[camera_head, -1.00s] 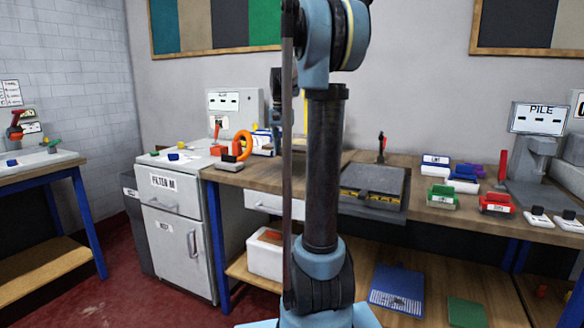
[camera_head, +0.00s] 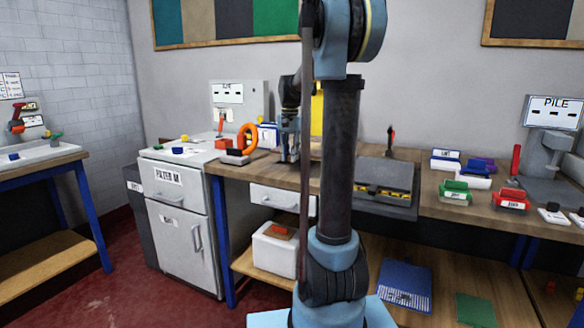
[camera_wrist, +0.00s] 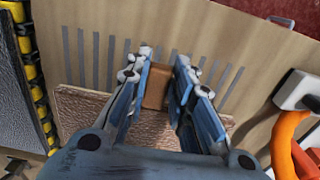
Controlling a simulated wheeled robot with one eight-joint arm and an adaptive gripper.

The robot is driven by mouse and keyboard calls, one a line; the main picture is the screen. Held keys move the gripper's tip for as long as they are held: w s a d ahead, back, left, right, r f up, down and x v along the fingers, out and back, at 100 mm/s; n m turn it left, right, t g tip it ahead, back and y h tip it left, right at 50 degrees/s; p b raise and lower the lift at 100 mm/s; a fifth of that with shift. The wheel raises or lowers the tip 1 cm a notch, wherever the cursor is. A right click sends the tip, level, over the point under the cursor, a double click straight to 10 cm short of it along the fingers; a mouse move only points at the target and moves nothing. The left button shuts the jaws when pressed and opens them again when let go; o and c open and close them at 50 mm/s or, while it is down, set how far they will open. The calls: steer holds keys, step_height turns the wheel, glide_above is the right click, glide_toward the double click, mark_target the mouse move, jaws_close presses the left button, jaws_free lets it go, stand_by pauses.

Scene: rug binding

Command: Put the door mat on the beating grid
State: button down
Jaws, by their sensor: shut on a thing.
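The door mat appears as a brown, rough-textured sheet (camera_wrist: 160,128) under my gripper in the wrist view, with a small brown block (camera_wrist: 157,87) standing up from it. My gripper (camera_wrist: 163,62) has its fingers on either side of this block and is shut on it. Grey parallel bars (camera_wrist: 95,55), apparently the beating grid, show on the pale wood beside and past the mat. Whether the mat touches them is unclear. In the head view my gripper (camera_head: 289,148) is low over the bench, left of my arm column; the mat is not clearly visible there.
A dark plate with a yellow-black edge (camera_head: 382,180) lies right of my gripper; its striped edge also shows in the wrist view (camera_wrist: 30,70). An orange ring (camera_head: 246,137) on a grey-white base stands to the left. Small coloured blocks (camera_head: 455,190) lie farther right.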

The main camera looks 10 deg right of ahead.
mark_target(290, 173)
steer(key=shift+f, duration=2.4)
steer(key=c, duration=1.4)
jaws_free()
step_height(290, 173, up, 12)
steer(key=s+f+n+t, duration=0.15)
steer(key=s+f, duration=0.35)
steer(key=s, duration=0.5)
steer(key=s+f+n, duration=0.3)
steer(key=s+f, duration=0.1)
steer(key=s, duration=0.7)
steer(key=s+f+n, duration=0.1)
steer(key=s+f, duration=0.3)
steer(key=f, duration=0.1)
steer(key=s+f+n, duration=0.1)
steer(key=s+f, duration=0.4)
steer(key=s+f+n, duration=0.1)
steer(key=s+f, duration=0.3)
steer(key=f, duration=0.2)
steer(key=shift+s+t, duration=0.35)
steer(key=shift+s, duration=0.05)
